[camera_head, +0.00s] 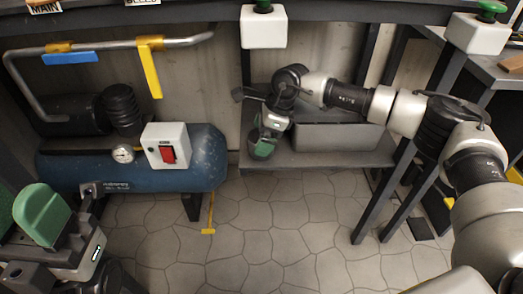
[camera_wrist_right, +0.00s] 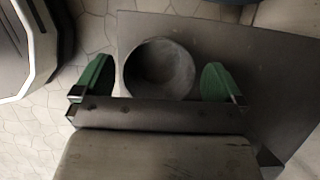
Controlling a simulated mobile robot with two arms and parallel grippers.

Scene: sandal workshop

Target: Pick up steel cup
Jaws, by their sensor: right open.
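The steel cup (camera_wrist_right: 158,68) shows in the right wrist view as a round grey rim with a dark hollow inside, seen from above. It stands on a dark flat surface. My right gripper (camera_wrist_right: 157,80) is open, with one green finger pad on each side of the cup and a small gap to each. In the head view my right gripper (camera_head: 265,143) points down at the left end of a low grey shelf, and I cannot make out the cup there. My left gripper (camera_head: 24,215) is at the lower left, partly cut off, its green pads apart with nothing seen between them.
The low shelf (camera_head: 310,160) carries a grey box (camera_head: 340,137) right of my right gripper. A blue compressor tank (camera_head: 205,160) with a red switch stands to the left. White boxes with green buttons (camera_head: 263,27) hang above. The stone floor (camera_head: 290,235) in front is clear.

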